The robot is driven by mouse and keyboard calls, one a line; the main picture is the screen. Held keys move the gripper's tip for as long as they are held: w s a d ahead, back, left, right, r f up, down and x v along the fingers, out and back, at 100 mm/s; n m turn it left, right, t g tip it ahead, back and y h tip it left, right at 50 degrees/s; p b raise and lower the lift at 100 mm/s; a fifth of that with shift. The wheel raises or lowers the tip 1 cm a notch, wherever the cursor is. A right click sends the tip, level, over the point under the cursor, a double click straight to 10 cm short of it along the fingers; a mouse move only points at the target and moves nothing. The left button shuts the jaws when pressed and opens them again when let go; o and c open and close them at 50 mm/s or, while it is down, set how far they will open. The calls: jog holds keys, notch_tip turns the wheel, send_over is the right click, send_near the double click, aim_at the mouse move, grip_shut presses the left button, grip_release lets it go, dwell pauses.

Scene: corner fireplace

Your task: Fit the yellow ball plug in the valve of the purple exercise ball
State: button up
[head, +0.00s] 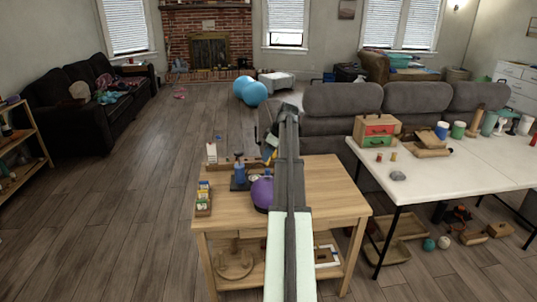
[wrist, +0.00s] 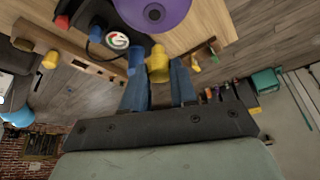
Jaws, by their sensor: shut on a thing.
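The purple exercise ball (head: 262,193) sits on the wooden table, partly hidden by my arm. In the wrist view the purple ball (wrist: 175,20) is at the top, with its dark round valve (wrist: 154,13) facing the camera. My gripper (wrist: 158,72) is shut on the yellow ball plug (wrist: 157,64), held between its blue fingers. The plug's narrower end points toward the ball. It appears apart from the valve, though the exact gap is hard to judge. In the head view my gripper (head: 270,150) is above and beyond the ball, largely hidden by the arm.
A grey sofa (head: 340,105) and a white folding table (head: 450,172) stand to the right. The floor at left is clear.

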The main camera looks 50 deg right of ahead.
jog(key=shift+f, duration=0.15)
jog(key=shift+f, duration=3.05)
jog(key=shift+f, duration=1.4)
jog(key=o, duration=1)
jog(key=v, duration=1.3)
jog(key=shift+s+r, duration=0.1)
jog(key=shift+r, duration=0.25)
